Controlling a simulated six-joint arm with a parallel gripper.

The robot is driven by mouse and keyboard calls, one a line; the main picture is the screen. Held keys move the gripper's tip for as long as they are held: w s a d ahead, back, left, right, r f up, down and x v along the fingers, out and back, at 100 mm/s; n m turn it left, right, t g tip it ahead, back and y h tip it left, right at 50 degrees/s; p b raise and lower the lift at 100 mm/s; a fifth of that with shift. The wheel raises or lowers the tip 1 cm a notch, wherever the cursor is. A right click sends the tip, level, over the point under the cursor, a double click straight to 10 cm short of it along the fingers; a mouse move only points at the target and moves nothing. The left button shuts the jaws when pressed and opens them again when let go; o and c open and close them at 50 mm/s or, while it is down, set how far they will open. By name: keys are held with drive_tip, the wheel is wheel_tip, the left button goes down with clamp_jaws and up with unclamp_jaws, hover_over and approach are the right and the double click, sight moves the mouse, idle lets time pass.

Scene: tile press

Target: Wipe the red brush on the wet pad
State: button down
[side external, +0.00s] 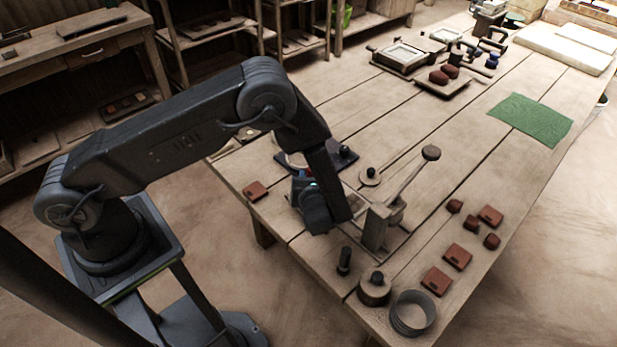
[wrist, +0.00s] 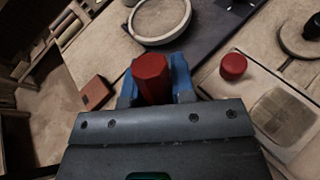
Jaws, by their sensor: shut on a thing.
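My gripper (wrist: 155,84) is shut on a red, many-sided piece (wrist: 151,72), the brush's handle as far as I can tell. Its blue fingers stand on either side of it. The brush's lower end is hidden. A shallow round dish with a pale rim (wrist: 136,30) lies just beyond the gripper, partly on a dark board (wrist: 215,20); it looks like the wet pad, but I cannot be sure. In the side view the dark board (side external: 343,156) lies behind my wrist, and the brush is hidden by the arm.
The press (side external: 377,228), with a raised knobbed lever (side external: 431,153), stands right of my wrist. A short red cylinder (wrist: 233,66) stands near a pale plate. A red tile (side external: 255,190) lies left.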

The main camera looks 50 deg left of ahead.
drive_tip(key=shift+f, duration=0.55)
idle(1.1)
drive_tip(key=shift+r, duration=0.1)
drive_tip(key=shift+r, duration=3.5)
drive_tip(key=a+r+m+t+h, duration=0.2)
drive_tip(key=r+m+h, duration=0.1)
drive_tip(key=r, duration=0.5)
drive_tip(key=a+r+m+t+h, duration=0.2)
drive_tip(key=r+m+t+h, duration=0.1)
drive_tip(key=r, duration=0.6)
drive_tip(key=shift+w+m+t+h, duration=0.3)
drive_tip(key=shift+w+m+h, duration=0.05)
drive_tip(key=shift+m+h, duration=0.45)
drive_tip(key=shift+a, duration=0.1)
